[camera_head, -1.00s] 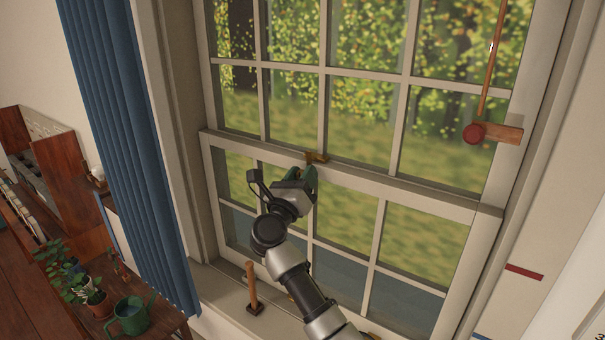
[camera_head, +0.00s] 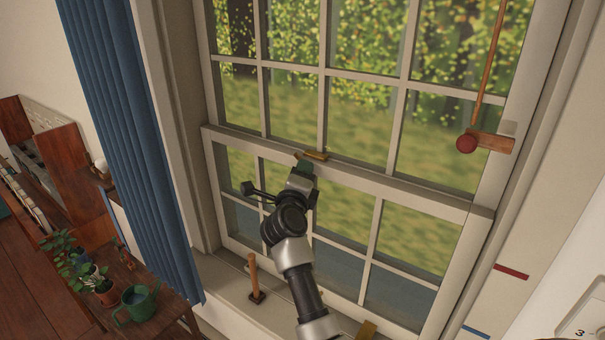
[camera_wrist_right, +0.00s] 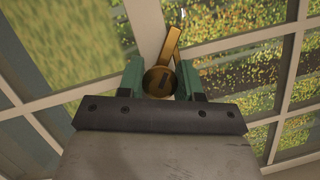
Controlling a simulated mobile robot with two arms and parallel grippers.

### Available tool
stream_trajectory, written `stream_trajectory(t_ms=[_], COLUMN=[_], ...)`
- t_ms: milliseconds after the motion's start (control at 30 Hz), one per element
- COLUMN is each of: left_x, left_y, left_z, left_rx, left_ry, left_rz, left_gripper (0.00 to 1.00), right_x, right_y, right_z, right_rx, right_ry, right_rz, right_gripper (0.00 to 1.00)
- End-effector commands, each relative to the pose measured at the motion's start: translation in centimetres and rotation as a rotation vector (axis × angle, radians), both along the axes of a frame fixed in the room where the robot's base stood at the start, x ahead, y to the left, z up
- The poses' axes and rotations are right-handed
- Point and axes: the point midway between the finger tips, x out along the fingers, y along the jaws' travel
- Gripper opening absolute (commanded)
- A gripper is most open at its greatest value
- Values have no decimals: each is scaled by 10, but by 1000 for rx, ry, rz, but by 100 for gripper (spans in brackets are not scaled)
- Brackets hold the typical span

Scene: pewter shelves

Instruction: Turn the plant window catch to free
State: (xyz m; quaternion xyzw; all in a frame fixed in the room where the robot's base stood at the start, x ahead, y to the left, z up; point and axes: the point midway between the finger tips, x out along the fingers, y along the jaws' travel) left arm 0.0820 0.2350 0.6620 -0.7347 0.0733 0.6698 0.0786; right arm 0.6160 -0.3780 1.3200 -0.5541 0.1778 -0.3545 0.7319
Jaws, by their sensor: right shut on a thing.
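The window catch (camera_head: 315,155) is a small brass piece on the meeting rail (camera_head: 350,173) of the sash window. In the right wrist view the brass catch (camera_wrist_right: 171,50) has a round hub and a lever that points up and away from the gripper. My right gripper (camera_head: 304,165) reaches up to the catch from below in the head view. Its green fingers (camera_wrist_right: 161,80) stand on both sides of the round hub and are shut on it. The fingertips are partly hidden in the head view. My left gripper is not in view.
A wooden-handled tool (camera_head: 254,275) stands on the sill. A blue curtain (camera_head: 125,140) hangs at the left. A table with potted plants (camera_head: 103,285) and a green watering can (camera_head: 137,304) is at lower left.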

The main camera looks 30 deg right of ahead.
Motion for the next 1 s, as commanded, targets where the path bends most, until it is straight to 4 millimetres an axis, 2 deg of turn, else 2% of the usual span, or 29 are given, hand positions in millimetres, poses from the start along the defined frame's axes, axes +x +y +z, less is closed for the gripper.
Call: stream_trajectory(t_ms=[500, 1000], left_x=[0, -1], left_y=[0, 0], left_z=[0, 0], left_rx=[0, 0], left_ry=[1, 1], left_rz=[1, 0], left_gripper=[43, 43], right_x=[1, 1], right_y=[1, 1], right_z=[-1, -3], right_rx=[-169, -239], right_ry=[413, 582], right_rz=[3, 3], right_gripper=[11, 11])
